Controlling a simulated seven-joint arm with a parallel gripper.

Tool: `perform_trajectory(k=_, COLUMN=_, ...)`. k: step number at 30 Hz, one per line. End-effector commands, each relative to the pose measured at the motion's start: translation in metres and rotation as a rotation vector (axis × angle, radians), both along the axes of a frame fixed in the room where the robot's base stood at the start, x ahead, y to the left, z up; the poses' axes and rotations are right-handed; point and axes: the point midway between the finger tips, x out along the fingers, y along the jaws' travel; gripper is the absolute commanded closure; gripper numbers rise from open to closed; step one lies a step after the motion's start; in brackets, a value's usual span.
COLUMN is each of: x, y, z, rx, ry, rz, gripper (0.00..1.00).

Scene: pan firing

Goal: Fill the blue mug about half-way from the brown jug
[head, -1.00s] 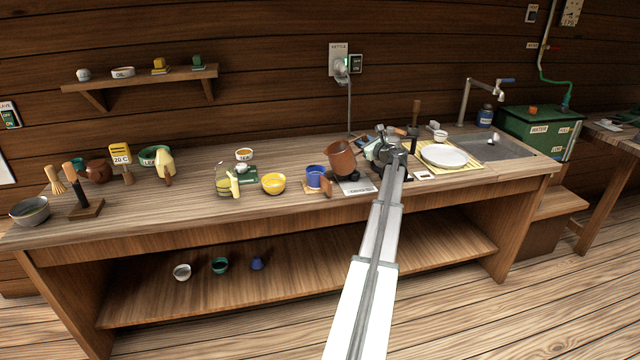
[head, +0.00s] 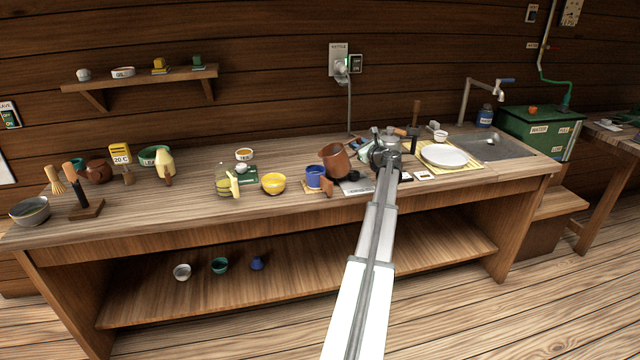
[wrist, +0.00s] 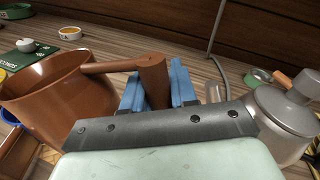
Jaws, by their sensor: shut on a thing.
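The brown jug (head: 334,161) is up off the table, tilted, with its mouth toward the left. It is just right of and slightly above the blue mug (head: 315,177), which stands upright on the table. The mug's contents cannot be made out, and no stream shows. My gripper (wrist: 155,88) is shut on the jug's handle, its blue fingers on either side of the grip. The jug's body (wrist: 55,95) fills the left of the wrist view, and its inside is mostly hidden.
A yellow bowl (head: 273,184) stands left of the mug. A brown wooden piece (head: 327,187) is close in front of the mug. A metal kettle (wrist: 283,115) is right of my gripper. A white plate (head: 444,155) lies farther right. The table's front edge is near.

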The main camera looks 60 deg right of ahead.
Motion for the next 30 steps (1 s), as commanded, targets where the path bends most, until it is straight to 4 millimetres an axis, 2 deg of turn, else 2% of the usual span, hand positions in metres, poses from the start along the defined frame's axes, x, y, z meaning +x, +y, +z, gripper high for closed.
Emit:
perform_trajectory(k=14, x=0.001, y=0.001, z=0.001, rx=-0.003, ry=0.001, rz=0.001, gripper=1.0)
perform_trajectory(k=30, x=0.003, y=0.004, z=0.014, rx=-0.06, ry=0.049, rz=0.0, gripper=1.0)
